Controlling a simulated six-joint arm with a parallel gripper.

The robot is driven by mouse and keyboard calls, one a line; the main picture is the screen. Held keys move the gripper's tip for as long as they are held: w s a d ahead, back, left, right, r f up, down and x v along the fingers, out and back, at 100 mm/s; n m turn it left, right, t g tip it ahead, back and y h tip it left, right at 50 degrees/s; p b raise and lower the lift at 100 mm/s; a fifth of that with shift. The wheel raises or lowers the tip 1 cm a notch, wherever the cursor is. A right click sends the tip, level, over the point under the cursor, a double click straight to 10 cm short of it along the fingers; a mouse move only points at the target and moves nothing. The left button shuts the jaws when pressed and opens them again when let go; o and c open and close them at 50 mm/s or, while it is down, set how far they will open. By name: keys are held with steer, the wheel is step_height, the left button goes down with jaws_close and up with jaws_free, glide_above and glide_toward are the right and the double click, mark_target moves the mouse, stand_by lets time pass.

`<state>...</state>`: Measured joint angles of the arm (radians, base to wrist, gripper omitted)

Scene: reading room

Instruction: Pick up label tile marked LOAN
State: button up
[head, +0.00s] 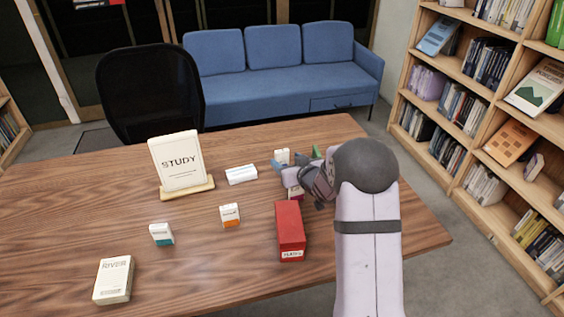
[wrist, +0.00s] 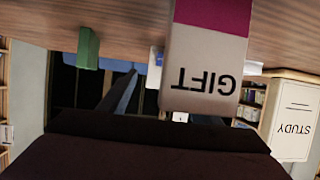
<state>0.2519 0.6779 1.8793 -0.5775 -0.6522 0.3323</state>
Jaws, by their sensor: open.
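No tile readable as LOAN shows in either view. A tile marked GIFT with a magenta band (wrist: 204,72) fills the upper middle of the wrist view, upside down and close; in the head view a magenta-banded tile (head: 296,194) is partly hidden by my gripper (head: 302,183). My gripper is open and low over the table's right part. Other small white tiles are a teal-banded one (head: 162,234) at left front and an orange-banded one (head: 230,215) in the middle. Their lettering is too small to read. A white piece (head: 282,155) and a green one (head: 316,152) stand behind my gripper.
A red box (head: 290,228) stands in front of my gripper. A STUDY sign (head: 179,162) stands on a wooden base at the back, beside a white block (head: 241,175). A pale RIVER book (head: 114,280) lies at front left. The table (head: 80,205) is clear at left.

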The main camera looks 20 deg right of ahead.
mark_target(283, 157)
steer(key=shift+p+x, duration=0.4)
steer(key=shift+x, duration=2.15)
steer(key=shift+r, duration=0.15)
steer(key=c, duration=1.1)
